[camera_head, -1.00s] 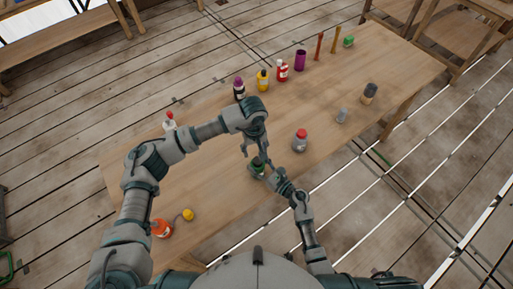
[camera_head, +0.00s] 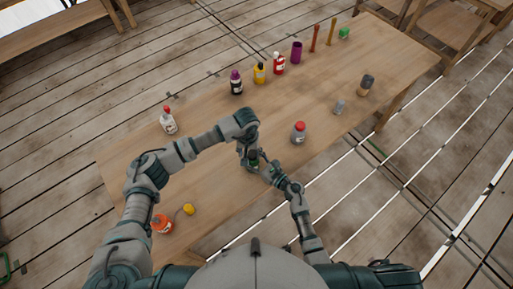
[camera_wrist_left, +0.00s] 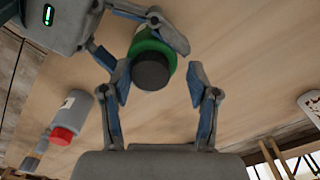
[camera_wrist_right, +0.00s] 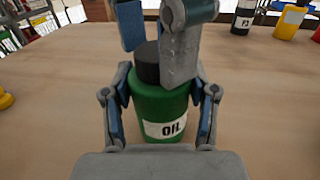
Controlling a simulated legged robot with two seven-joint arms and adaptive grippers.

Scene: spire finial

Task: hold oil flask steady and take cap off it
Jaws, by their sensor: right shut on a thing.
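The oil flask (camera_wrist_right: 160,112) is green with a white OIL label and stands upright on the table. Its black cap (camera_wrist_left: 150,72) is on its top. My right gripper (camera_wrist_right: 160,108) is shut on the flask's body, a finger on each side. My left gripper (camera_wrist_left: 158,78) is open above the flask, its fingers on either side of the cap. In the left wrist view one finger is close to the cap and a gap shows at the other. In the head view the flask (camera_head: 253,164) is partly hidden by my grippers.
A grey bottle with a red cap (camera_head: 298,133) stands right of the flask. An orange bottle (camera_head: 161,225) and a yellow item (camera_head: 188,209) are at the near left. Several bottles line the far side. The table (camera_head: 200,180) is bare around the flask.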

